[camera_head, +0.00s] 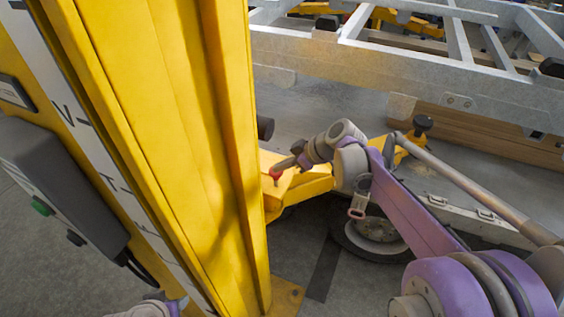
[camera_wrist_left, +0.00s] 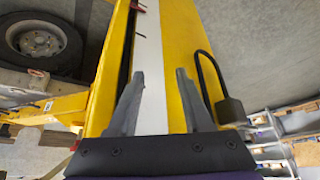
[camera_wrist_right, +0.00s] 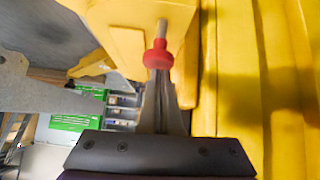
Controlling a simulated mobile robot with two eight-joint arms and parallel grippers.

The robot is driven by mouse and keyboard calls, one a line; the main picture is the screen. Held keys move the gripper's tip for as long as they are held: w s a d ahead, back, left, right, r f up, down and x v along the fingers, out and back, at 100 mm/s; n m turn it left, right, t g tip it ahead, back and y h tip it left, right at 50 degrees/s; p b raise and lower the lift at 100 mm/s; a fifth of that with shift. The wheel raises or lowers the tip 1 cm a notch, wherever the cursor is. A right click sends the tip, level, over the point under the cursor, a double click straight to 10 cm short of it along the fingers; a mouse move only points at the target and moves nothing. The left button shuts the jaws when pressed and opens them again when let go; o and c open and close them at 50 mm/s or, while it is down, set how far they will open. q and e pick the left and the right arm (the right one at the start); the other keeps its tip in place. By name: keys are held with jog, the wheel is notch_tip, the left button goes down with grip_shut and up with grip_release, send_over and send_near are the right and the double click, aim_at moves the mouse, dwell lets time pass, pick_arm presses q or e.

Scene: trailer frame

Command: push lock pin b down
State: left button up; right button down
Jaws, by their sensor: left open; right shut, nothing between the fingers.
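A lock pin with a red knob and a pale shaft (camera_head: 276,172) stands on a yellow lift arm (camera_head: 306,186) beside the yellow column. In the right wrist view the red knob (camera_wrist_right: 158,56) is just beyond the fingertips. No letter shows on the pin, so I cannot tell from a label that it is b. My right gripper (camera_head: 286,165) is shut and empty, its tips close to the knob; I cannot tell whether they touch it. My left gripper (camera_wrist_left: 155,72) is open and empty, in front of a yellow and white column face.
The tall yellow column (camera_head: 190,130) fills the left of the head view, with a grey control box (camera_head: 62,180) on it. A grey trailer frame (camera_head: 400,65) spans the top right. A wheel (camera_head: 375,230) lies behind my right arm.

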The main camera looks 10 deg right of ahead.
notch_tip(320, 180, down, 4)
jog(key=shift+r+b, duration=0.1)
jog(key=shift+b, duration=0.7)
jog(key=shift+s+r, duration=0.1)
jog(key=shift+s, duration=0.1)
pick_arm(q)
jog(key=shift+s+f, duration=0.25)
jog(key=shift+f, duration=0.25)
jog(key=shift+s+f, duration=0.25)
jog(key=shift+f, duration=0.25)
pick_arm(e)
jog(key=shift+w, duration=0.1)
